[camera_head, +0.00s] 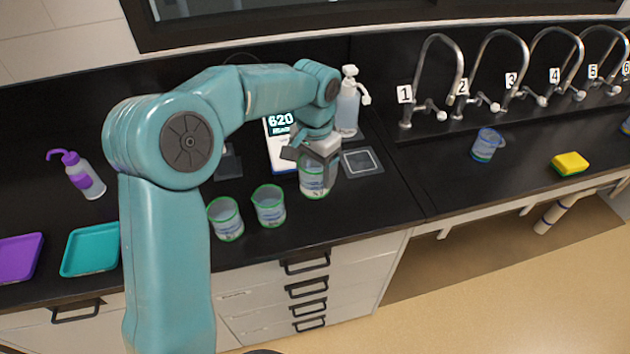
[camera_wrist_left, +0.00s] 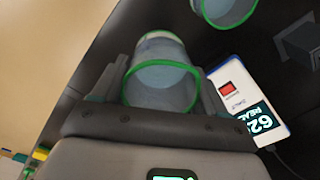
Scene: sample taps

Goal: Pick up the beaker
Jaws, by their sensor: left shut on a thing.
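My left gripper (camera_head: 318,165) is shut on a clear beaker (camera_head: 314,186) with a green rim, at the right end of a short row near the counter's front edge. In the left wrist view this beaker (camera_wrist_left: 160,85) sits between the two fingers of my left gripper (camera_wrist_left: 160,95), its open mouth toward the camera. I cannot tell whether its base touches the counter. Two more green-rimmed beakers stand to its left, a middle one (camera_head: 269,206) and a left one (camera_head: 226,219). My right gripper is not in view.
A meter reading 620 (camera_head: 279,125) and a pump bottle (camera_head: 347,105) stand behind the gripper. A blue-rimmed beaker (camera_head: 486,146) and yellow sponge (camera_head: 569,164) are at right, below numbered taps (camera_head: 432,85). A wash bottle (camera_head: 80,176) and teal tray (camera_head: 91,250) are at left.

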